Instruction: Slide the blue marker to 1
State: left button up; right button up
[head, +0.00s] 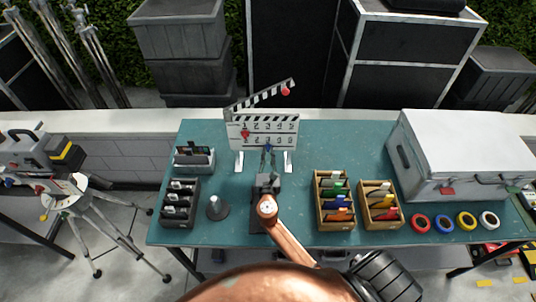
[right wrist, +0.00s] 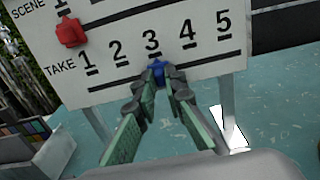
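The white clapperboard (head: 290,124) stands upright on the teal table with its striped top stick raised. It has a SCENE row and, below it, a TAKE row numbered 1 to 5. The blue marker (right wrist: 157,70) is on the TAKE row under 3. A red marker (right wrist: 70,32) is on the SCENE row at 1. My right gripper (right wrist: 157,78) reaches the board with its fingertips closed in on either side of the blue marker, which shows between them. In the head view, the right gripper (head: 268,152) is in front of the board's lower middle. My left gripper is not in view.
The teal table (head: 340,150) has dark holders (head: 178,205) at left and two wooden boxes (head: 335,222) with coloured cards at right. A white case (head: 460,150) and several coloured tape rolls (head: 444,222) are farther right. A dark cone-shaped stand (head: 217,208) is left of my arm.

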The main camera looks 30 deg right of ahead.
grip_shut()
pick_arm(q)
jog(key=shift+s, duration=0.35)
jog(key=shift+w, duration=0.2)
